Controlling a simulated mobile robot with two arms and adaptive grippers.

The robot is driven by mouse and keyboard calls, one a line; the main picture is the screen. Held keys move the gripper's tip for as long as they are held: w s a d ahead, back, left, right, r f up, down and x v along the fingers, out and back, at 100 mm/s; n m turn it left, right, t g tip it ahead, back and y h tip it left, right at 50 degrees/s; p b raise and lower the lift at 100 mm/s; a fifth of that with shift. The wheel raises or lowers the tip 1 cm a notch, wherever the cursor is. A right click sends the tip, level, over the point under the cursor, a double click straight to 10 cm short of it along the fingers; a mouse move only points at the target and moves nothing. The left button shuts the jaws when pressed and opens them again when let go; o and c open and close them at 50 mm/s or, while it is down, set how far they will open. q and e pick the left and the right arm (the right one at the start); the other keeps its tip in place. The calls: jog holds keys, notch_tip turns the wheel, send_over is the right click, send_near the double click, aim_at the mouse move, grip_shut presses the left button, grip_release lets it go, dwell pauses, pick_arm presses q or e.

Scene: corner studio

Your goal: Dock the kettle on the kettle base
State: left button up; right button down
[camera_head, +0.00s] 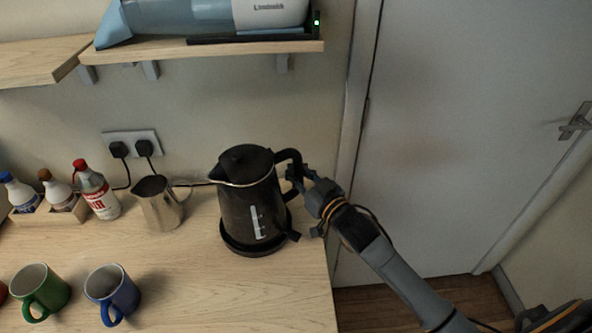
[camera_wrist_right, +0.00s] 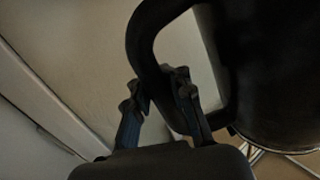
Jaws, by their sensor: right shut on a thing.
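The black kettle (camera_head: 250,205) stands upright near the right end of the wooden counter, with its spout to the left and handle to the right. The dark round kettle base (camera_head: 250,250) shows directly beneath it; I see no clear gap, but cannot tell if the kettle is fully seated. My right gripper (camera_head: 302,181) is shut on the kettle's handle. In the right wrist view, the gripper's fingers (camera_wrist_right: 160,90) are at the handle loop (camera_wrist_right: 150,35), beside the dark kettle body (camera_wrist_right: 265,70). My left gripper is not in view.
A metal jug (camera_head: 160,208) stands left of the kettle, near a red-capped bottle (camera_head: 100,198). Blue (camera_head: 113,287) and green (camera_head: 42,287) mugs stand at the front left. A shelf (camera_head: 210,52) hangs above. Counter in front of the kettle is clear.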

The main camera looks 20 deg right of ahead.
jog(key=shift+f+b, duration=0.3)
jog(key=c, duration=1.5)
grip_release()
jog(key=shift+o, duration=0.2)
jog(key=shift+s+f, duration=0.1)
jog(key=shift+f, duration=0.25)
jog(key=shift+p+v, duration=0.7)
jog(key=shift+v, duration=0.65)
jog(key=p, duration=0.3)
send_near(301, 179)
jog(key=shift+w+a+f, duration=0.1)
jog(key=shift+w+a, duration=0.05)
jog(key=shift+w, duration=0.3)
